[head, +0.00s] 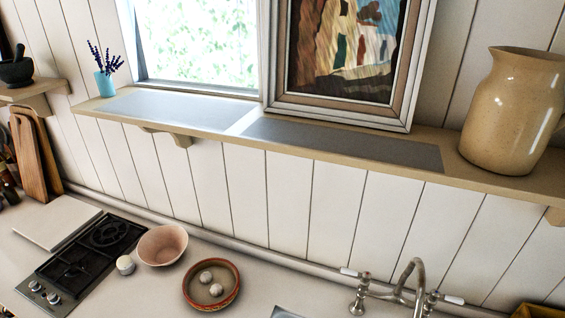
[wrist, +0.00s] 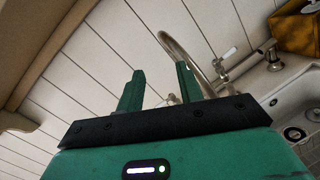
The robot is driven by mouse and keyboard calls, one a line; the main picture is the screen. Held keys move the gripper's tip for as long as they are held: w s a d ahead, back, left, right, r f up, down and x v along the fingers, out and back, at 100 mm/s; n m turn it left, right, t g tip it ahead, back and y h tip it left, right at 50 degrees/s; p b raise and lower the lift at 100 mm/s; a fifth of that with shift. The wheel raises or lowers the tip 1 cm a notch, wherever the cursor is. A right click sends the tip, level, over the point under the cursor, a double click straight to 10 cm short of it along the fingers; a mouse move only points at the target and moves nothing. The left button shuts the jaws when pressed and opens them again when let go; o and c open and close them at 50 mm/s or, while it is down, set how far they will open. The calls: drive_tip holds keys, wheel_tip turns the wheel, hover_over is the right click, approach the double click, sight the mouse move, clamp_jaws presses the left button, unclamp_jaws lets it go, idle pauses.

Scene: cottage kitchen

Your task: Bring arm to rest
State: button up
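My gripper (wrist: 158,88) shows in the wrist view with its two green fingers apart and nothing between them. It is open and empty. Behind the fingers are the panelled wall and the curved metal tap (wrist: 185,55). My arm and gripper do not show in the head view.
A wall shelf (head: 300,150) holds a framed painting (head: 340,55), a tan jug (head: 508,110) and a blue vase (head: 105,84). Below, the counter holds a hob (head: 85,262), a pink bowl (head: 163,245), a red-rimmed dish (head: 212,303) and a tap (head: 408,280). A sink (wrist: 298,105) lies at right.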

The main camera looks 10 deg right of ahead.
drive_tip(key=w+a+r+m+t+y, duration=0.15)
drive_tip(key=a+r+m, duration=0.35)
drive_tip(key=r, duration=0.5)
drive_tip(key=w+a+r+m+t+p, duration=0.1)
drive_tip(key=a+r+m+t, duration=0.15)
drive_tip(key=r+m, duration=0.55)
drive_tip(key=w+a+r+m+t+y, duration=0.1)
drive_tip(key=a+r+m, duration=0.35)
drive_tip(key=r, duration=0.75)
drive_tip(key=s+a+r+m+t+y, duration=0.2)
drive_tip(key=s+a+r+t+y, duration=0.1)
drive_tip(key=a+r, duration=0.4)
drive_tip(key=s+a+r+m+t+y, duration=0.2)
drive_tip(key=s+a+r+y, duration=0.3)
drive_tip(key=r, duration=0.5)
drive_tip(key=a+y, duration=0.2)
drive_tip(key=a, duration=0.1)
drive_tip(key=shift+s+a+m+t+y+p, duration=0.3)
drive_tip(key=shift+m+t+y+p, duration=0.05)
drive_tip(key=shift+t+p, duration=0.05)
